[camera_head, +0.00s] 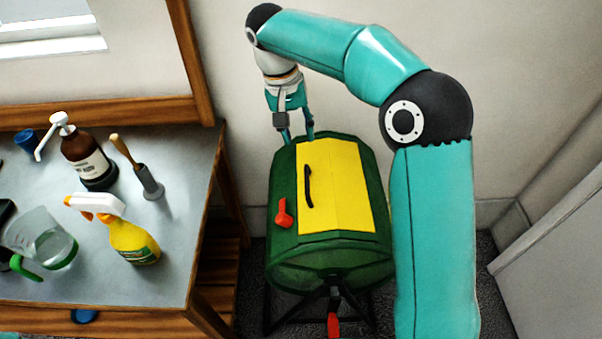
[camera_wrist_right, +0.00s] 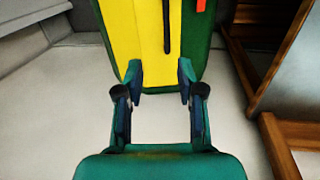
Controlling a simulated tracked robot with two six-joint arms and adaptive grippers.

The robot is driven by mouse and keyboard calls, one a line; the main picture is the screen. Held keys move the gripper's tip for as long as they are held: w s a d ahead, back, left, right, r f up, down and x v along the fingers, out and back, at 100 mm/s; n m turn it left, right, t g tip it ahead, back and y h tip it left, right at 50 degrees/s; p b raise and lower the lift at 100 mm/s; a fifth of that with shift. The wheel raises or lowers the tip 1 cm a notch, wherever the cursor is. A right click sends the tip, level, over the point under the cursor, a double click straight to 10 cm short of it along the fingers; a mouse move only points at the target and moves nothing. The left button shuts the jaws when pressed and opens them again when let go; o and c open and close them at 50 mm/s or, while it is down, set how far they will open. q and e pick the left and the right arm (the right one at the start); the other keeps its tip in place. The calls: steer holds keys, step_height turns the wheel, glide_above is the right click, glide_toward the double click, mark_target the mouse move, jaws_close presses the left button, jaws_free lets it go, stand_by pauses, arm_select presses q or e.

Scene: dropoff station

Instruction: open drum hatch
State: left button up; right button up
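The green drum (camera_head: 312,265) stands on a dark frame to the right of the table. Its yellow hatch (camera_head: 338,185) lies closed on top, with a black bar handle (camera_head: 308,186). A red latch (camera_head: 284,213) sits on the green shell left of the hatch. My right gripper (camera_head: 297,138) points down at the drum's far end, away from the handle. In the right wrist view, its fingers (camera_wrist_right: 158,88) are spread and empty, with the hatch (camera_wrist_right: 135,35), the handle (camera_wrist_right: 167,25) and part of the red latch (camera_wrist_right: 201,5) beyond them. My left gripper is not in view.
The table (camera_head: 185,235) at left holds a brown pump bottle (camera_head: 82,155), a yellow spray bottle (camera_head: 133,240), a measuring jug (camera_head: 45,240) and a grey holder (camera_head: 148,183). A red pedal (camera_head: 333,325) is below the drum. A wall is close behind; a pale panel (camera_head: 555,260) stands at right.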

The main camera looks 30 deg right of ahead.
mark_target(306, 182)
steer(key=f, duration=0.5)
steer(key=d+f, duration=0.1)
steer(key=f, duration=0.4)
steer(key=s+f, duration=0.1)
steer(key=f, duration=0.4)
steer(key=shift+d+f, duration=0.25)
jaws_close()
